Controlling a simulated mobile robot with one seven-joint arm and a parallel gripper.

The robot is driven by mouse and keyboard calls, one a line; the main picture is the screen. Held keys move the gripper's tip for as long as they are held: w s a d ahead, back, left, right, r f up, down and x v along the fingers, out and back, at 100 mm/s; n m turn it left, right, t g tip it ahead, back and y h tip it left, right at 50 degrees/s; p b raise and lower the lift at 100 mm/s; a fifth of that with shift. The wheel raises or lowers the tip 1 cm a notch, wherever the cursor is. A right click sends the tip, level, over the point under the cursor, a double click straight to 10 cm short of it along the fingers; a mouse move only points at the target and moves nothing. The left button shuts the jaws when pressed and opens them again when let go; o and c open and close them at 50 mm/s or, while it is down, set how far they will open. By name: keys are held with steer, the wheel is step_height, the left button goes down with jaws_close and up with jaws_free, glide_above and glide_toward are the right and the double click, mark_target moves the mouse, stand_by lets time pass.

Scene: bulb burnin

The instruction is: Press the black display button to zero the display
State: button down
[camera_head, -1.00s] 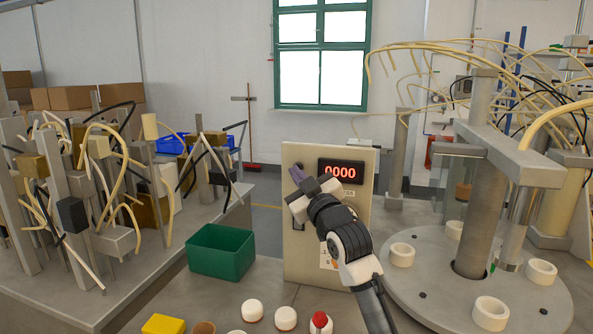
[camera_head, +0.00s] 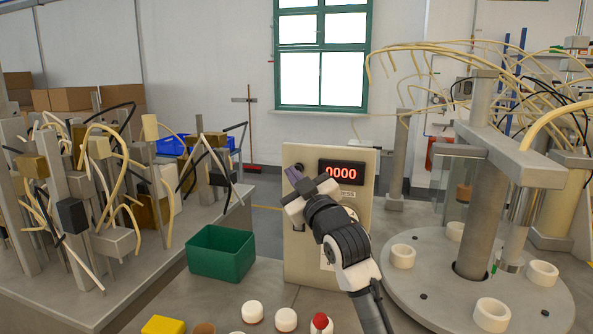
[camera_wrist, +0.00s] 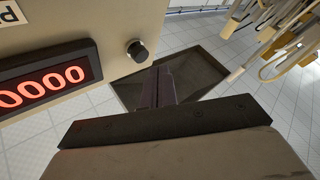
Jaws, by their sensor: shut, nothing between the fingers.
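The beige control box (camera_head: 350,211) stands upright on the table. Its red display (camera_head: 341,172) reads 0000, and it also shows in the wrist view (camera_wrist: 45,85). The round black button (camera_wrist: 138,50) stands out from the panel beside the display in the wrist view. In the head view my gripper seems to hide it. My gripper (camera_head: 293,174) is shut and empty, in front of the panel's upper left part. In the wrist view its fingertips (camera_wrist: 161,70) are just below and to the right of the button, apart from it in the picture.
A green bin (camera_head: 221,252) stands left of the box. Several white-based pieces, such as this one (camera_head: 286,319), and a yellow block (camera_head: 163,324) lie in front. A round machine plate (camera_head: 420,292) with white rings is close on the right.

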steer(key=shift+f, duration=0.15)
steer(key=s, duration=0.2)
steer(key=s+a, duration=0.1)
steer(key=s, duration=0.1)
steer(key=shift+s+a+b, duration=0.15)
steer(key=shift+s+b, duration=0.2)
steer(key=shift+b, duration=0.05)
steer(key=shift+f, duration=0.1)
stand_by(0.4)
